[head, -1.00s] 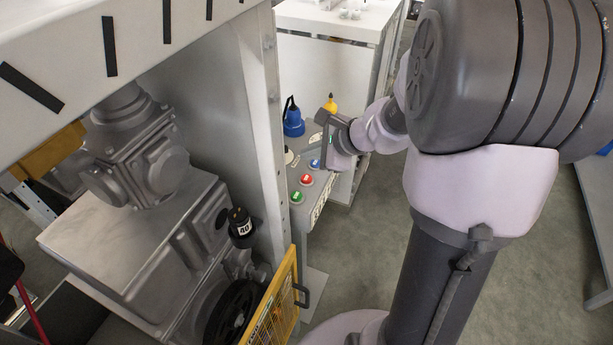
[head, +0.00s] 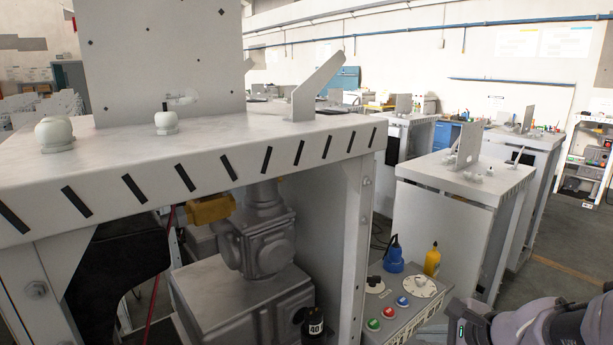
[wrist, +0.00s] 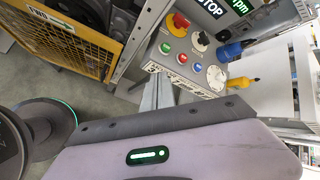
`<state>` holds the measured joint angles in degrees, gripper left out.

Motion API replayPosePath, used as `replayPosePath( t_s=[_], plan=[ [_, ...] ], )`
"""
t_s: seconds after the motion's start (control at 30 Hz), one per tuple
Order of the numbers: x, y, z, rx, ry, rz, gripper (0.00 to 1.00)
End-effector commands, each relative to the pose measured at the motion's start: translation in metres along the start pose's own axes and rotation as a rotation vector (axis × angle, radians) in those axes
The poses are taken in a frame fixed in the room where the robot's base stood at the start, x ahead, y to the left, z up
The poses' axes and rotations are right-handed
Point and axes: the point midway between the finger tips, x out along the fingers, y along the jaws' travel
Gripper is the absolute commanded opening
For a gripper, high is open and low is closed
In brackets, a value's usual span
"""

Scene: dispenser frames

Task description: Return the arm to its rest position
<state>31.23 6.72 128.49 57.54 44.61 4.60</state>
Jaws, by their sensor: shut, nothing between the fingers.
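My gripper (head: 466,322) shows as a dark end piece with a small light at the lower right of the head view, beside the control panel (head: 405,318). It is shut and empty, and its fingertips are hard to make out. My pale lilac arm runs from it to the right edge. In the wrist view, a lilac housing with a green light bar fills the bottom, and the control panel (wrist: 188,62) lies beyond it. The panel carries red, green and blue buttons, a red-and-yellow knob (wrist: 177,23) and a dial.
A blue bottle (head: 394,258) and a yellow bottle (head: 432,262) stand behind the panel. The white machine frame (head: 335,130) rises at left. A yellow mesh guard (wrist: 70,45) shows in the wrist view. Another white workstation (head: 465,175) stands behind; grey floor shows at right.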

Motion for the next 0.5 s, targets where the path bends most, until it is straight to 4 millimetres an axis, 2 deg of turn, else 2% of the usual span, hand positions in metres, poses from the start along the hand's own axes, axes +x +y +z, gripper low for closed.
replayPosePath(
  t_s=[0.03,0.17,0.3,0.4,0.5],
  plan=[
    [-0.003,0.008,0.017,-0.074,-0.012,0.018,0.0],
    [-0.019,0.034,0.062,-0.307,-0.037,0.075,0.0],
    [-0.043,0.08,0.106,-0.628,-0.055,0.145,0.0],
    [-0.065,0.121,0.127,-0.894,-0.049,0.193,0.0],
    [-0.087,0.159,0.132,-1.16,-0.021,0.23,0.0]
  ],
)
